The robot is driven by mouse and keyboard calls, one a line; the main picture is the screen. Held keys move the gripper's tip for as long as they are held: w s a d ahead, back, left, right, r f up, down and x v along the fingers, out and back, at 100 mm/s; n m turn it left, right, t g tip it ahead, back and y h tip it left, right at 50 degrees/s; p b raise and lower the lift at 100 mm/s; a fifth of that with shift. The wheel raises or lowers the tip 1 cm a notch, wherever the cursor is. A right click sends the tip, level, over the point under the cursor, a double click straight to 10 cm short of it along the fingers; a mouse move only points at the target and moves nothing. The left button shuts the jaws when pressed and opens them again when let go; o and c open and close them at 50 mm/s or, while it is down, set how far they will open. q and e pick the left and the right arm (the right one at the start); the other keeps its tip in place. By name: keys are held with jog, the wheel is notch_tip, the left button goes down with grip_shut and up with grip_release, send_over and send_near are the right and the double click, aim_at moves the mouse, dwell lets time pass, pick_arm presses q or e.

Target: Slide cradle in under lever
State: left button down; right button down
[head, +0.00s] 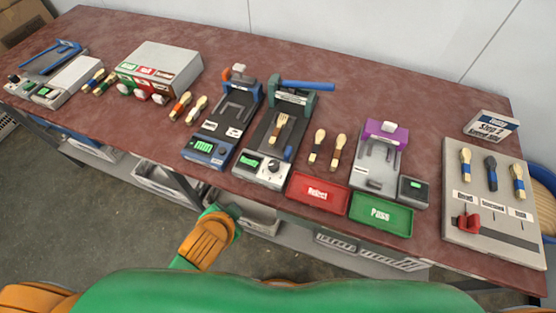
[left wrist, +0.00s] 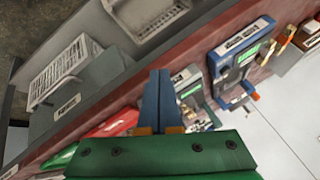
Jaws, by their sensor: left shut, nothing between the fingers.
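The lever press (head: 288,98) stands at the middle of the table, dark with a blue lever (head: 306,86) reaching out to the right at its back. In front of the lever, a spoon-like wooden piece (head: 278,126) lies on the press's dark bed; I cannot clearly separate the cradle from the bed. A grey panel with a green display and a knob (head: 262,169) sits at its front. My left gripper (left wrist: 158,76) is shut and empty in the left wrist view, apart from the press. In the head view its fingers cannot be made out below the table's front edge. My right gripper is out of view.
A blue gauge (head: 208,148) stands left of the press; it shows in the left wrist view (left wrist: 241,58). Loose spoons (head: 316,146), a red tray (head: 318,195), a green tray (head: 381,214) and a purple-topped device (head: 380,155) are to the right. The table's back strip is clear.

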pick_arm(q)
jog(key=w+d+r+m+t+h, duration=0.1)
jog(key=w+d+r+m+t, duration=0.1)
jog(key=d+r+m+t, duration=0.3)
jog(key=m+h, duration=0.3)
jog(key=m, duration=0.5)
send_near(287, 158)
jog(key=shift+w+d+f+g, duration=0.15)
jog(key=shift+w+f, duration=0.15)
jog(key=shift+f, duration=0.3)
jog(key=shift+w+d+f+g, duration=0.2)
jog(key=shift+w+f, duration=0.1)
jog(key=shift+f, duration=0.3)
jog(key=shift+w+d+f, duration=0.1)
jog(key=shift+w+d, duration=0.15)
jog(key=shift+w, duration=0.45)
jog(key=shift+w+d, duration=0.2)
jog(key=shift+w, duration=0.5)
jog(key=shift+w+d+f, duration=0.1)
jog(key=shift+w+d, duration=0.15)
jog(key=shift+w, duration=0.5)
